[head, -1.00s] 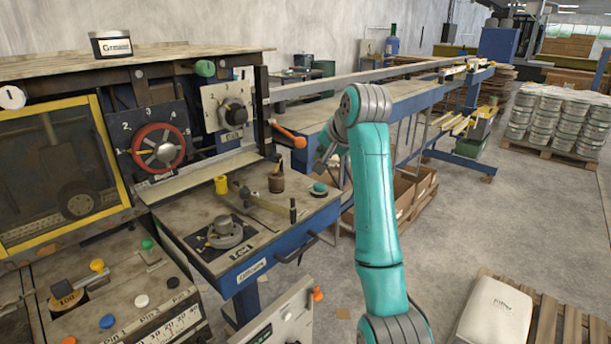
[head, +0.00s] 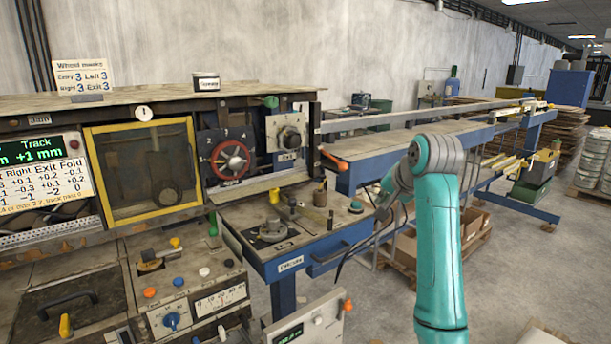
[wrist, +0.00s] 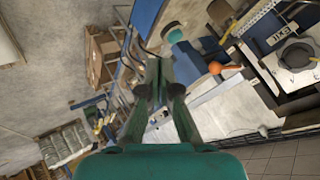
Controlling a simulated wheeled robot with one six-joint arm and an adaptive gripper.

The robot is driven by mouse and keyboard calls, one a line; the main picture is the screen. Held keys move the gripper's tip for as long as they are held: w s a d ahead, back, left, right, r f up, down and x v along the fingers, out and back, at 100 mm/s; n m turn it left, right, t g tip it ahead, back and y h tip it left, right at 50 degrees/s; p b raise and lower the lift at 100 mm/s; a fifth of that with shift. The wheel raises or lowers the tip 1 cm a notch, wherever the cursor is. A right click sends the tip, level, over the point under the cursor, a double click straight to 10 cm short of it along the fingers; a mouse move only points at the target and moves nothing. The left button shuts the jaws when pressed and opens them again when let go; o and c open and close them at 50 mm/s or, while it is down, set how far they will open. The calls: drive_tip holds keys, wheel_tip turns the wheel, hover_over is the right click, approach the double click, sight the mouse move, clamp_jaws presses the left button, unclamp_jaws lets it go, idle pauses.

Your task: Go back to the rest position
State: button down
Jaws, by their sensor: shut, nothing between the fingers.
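My gripper (wrist: 158,78) shows in the wrist view with its two dark fingers together at the tips and nothing between them. It hangs over the front edge of the blue table, apart from the knobs below. In the head view my teal arm rises at the right and bends at the top toward the machine. My gripper is small and partly hidden behind the arm there, near the table's right end. The blue table (head: 285,268) carries a round dial (head: 272,230) and a teal button (head: 356,207).
The laminating machine has a red wheel (head: 230,158), a grey knob (head: 290,137) and an orange-tipped lever (head: 335,160). A yellow-framed window (head: 108,213) and a track display (head: 38,150) are at the left. Cartons (head: 470,225) stand behind my arm. Open floor lies right of it.

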drive_tip(key=s+f+t, duration=0.1)
drive_tip(key=s+f, duration=0.2)
drive_tip(key=f, duration=1)
drive_tip(key=s+f, duration=0.2)
drive_tip(key=f, duration=1)
drive_tip(key=s+f+n+t+h, duration=0.1)
drive_tip(key=s+f+n+t, duration=0.1)
drive_tip(key=s+f, duration=1.55)
drive_tip(key=s+f+n+t+h, duration=0.1)
drive_tip(key=s+f+n, duration=0.1)
drive_tip(key=s, duration=2.3)
drive_tip(key=s+r+n+t, duration=0.1)
drive_tip(key=s+r, duration=0.4)
drive_tip(key=s, duration=0.4)
drive_tip(key=s+r+n, duration=0.1)
drive_tip(key=s+r, duration=0.5)
drive_tip(key=s, duration=0.3)
drive_tip(key=shift+s+a+r+n+t, duration=0.15)
drive_tip(key=shift+r+n+t, duration=0.15)
drive_tip(key=shift+t, duration=0.1)
